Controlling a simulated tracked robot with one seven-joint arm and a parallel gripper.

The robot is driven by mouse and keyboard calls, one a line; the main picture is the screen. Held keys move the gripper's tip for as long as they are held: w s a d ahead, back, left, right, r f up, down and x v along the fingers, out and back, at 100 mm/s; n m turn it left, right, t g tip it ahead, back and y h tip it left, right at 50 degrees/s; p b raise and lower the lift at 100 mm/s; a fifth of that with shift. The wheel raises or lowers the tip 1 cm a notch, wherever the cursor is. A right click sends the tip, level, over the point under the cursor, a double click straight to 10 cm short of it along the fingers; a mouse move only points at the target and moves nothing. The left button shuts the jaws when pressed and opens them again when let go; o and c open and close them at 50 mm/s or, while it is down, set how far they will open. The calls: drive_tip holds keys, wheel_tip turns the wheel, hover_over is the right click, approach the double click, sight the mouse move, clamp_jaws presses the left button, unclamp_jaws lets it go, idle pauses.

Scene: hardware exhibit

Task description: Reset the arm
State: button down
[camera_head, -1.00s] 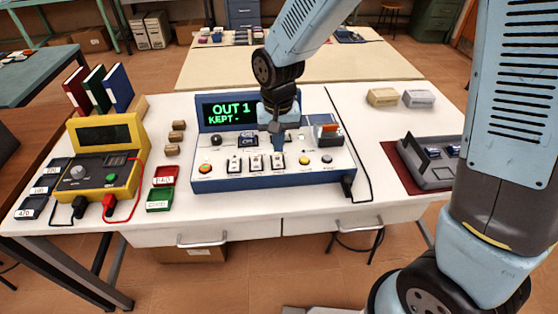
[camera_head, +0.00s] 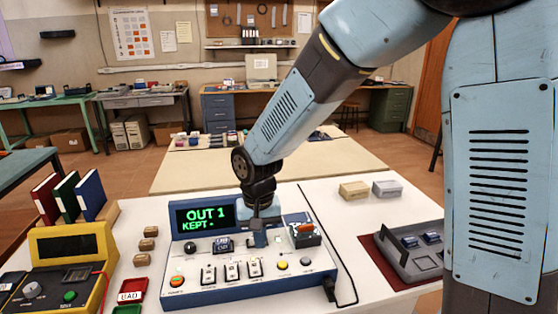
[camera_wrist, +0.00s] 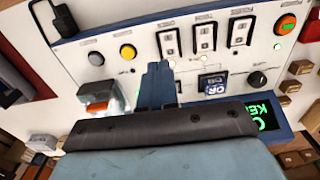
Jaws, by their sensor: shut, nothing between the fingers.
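My gripper (camera_head: 258,232) is shut and empty, pointing down above the back part of the blue and white control box. In the wrist view the closed fingers (camera_wrist: 158,85) hang over the panel near the row of switches. The control box (camera_head: 245,291) stands on the white table, and its screen (camera_head: 206,215) reads "OUT 1 KEPT -". My arm reaches in from the upper right and partly hides the area behind the box. I cannot tell whether the fingertips touch the panel.
A yellow meter (camera_head: 72,240) and a red bin (camera_head: 132,291) stand left of the box. A grey tray (camera_head: 412,255) lies on a dark red mat at the right. Small blocks (camera_head: 353,190) sit behind it. A black cable (camera_head: 345,265) runs along the box's right side.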

drive_tip(key=d+r+m+t, duration=0.1)
drive_tip(key=d+r+t, duration=0.1)
drive_tip(key=d+r, duration=1.25)
drive_tip(key=s+d+r+t, duration=0.1)
drive_tip(key=s+d+r, duration=0.1)
drive_tip(key=s+d, duration=0.3)
drive_tip(key=s+d+r+m+t, duration=0.1)
drive_tip(key=s+d+r+t, duration=0.1)
drive_tip(key=s+d, duration=0.4)
drive_tip(key=shift+s+d+r+m, duration=0.25)
drive_tip(key=shift+d+r, duration=0.45)
drive_tip(key=shift+d, duration=1.3)
